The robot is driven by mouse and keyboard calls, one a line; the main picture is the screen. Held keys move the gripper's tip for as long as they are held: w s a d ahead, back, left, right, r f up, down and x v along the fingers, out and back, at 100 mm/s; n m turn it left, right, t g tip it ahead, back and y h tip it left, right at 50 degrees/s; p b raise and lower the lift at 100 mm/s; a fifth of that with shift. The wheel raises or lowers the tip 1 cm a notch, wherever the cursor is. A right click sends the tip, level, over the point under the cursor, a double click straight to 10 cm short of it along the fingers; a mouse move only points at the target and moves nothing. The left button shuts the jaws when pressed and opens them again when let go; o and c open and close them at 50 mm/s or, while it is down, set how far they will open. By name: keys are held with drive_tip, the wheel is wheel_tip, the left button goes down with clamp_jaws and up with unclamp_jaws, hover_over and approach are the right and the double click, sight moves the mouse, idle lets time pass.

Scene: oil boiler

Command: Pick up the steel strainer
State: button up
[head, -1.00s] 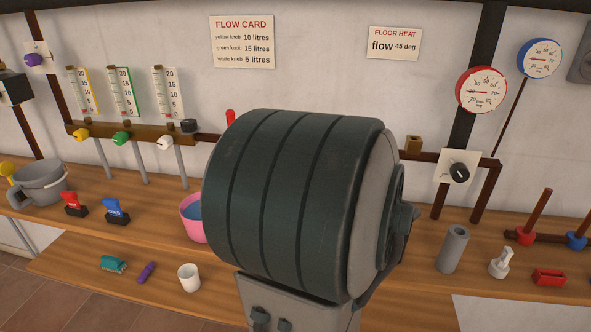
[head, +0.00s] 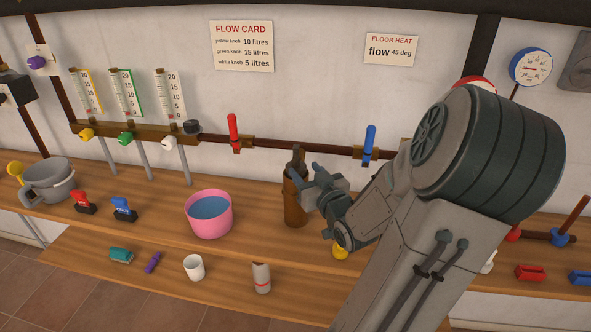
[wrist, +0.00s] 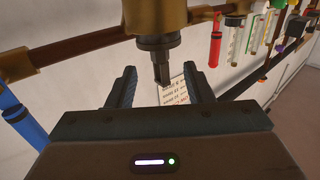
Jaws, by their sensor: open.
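A brown cylindrical housing (head: 295,200) stands on the bench in the head view, with a dark metal piece (head: 297,158) rising from its top. I take this piece for the steel strainer, though most of it is hidden in the housing. In the wrist view, which looks upside down, the housing (wrist: 155,15) is at the top edge, and the dark piece (wrist: 161,70) ends in a flat tab. My gripper (wrist: 158,71) is open, with one finger to each side of the tab. No contact shows. In the head view my gripper (head: 309,186) is beside the housing's top.
A pink tub of blue liquid (head: 210,222) stands left of the housing. The red lever (head: 234,132) and blue lever (head: 369,142) are on the wall pipe behind.

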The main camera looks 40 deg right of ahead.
sight(298, 160)
drive_tip(key=x, duration=0.3)
drive_tip(key=shift+b, duration=0.35)
drive_tip(key=x, duration=0.5)
drive_tip(key=shift+r, duration=0.35)
clamp_jaws()
